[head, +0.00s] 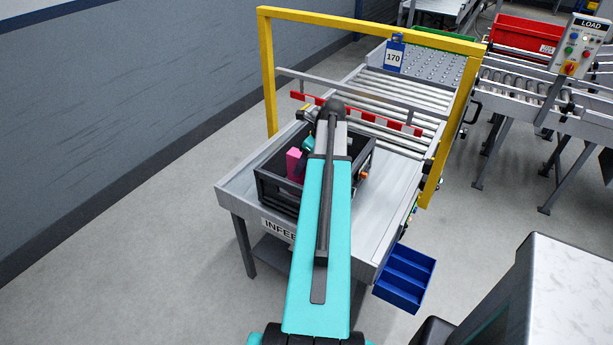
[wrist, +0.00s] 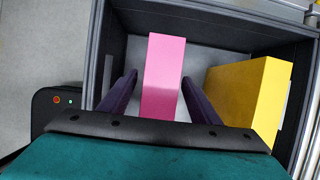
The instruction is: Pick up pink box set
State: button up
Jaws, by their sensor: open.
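The pink box (wrist: 163,75) stands inside a dark grey crate (wrist: 208,14), left of the middle in the wrist view. It also shows as a small pink patch in the head view (head: 294,163), beside my arm. My gripper (wrist: 158,85) is open, with one dark purple finger on each side of the pink box. A gap shows between each finger and the box, so I see no contact. The box's lower end is hidden behind the gripper's body. In the head view my arm hides the gripper and much of the crate (head: 276,197).
A yellow box (wrist: 243,90) stands in the same crate, to the right of the right finger. The crate rests on a grey metal table (head: 237,187) before a roller conveyor (head: 405,98). A yellow frame (head: 372,27) spans over it. Blue bins (head: 405,276) hang at the table's right.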

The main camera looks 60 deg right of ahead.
jog(key=shift+x, duration=1.2)
jog(key=shift+f+p, duration=0.2)
jog(key=shift+p, duration=0.15)
jog(key=c, duration=1.4)
jog(key=shift+c, duration=0.2)
jog(key=shift+r, duration=0.15)
notch_tip(320, 180, up, 10)
jog(key=b, duration=0.2)
jog(key=shift+f+b, duration=0.25)
jog(key=shift+b, duration=0.1)
jog(key=shift+r, duration=0.35)
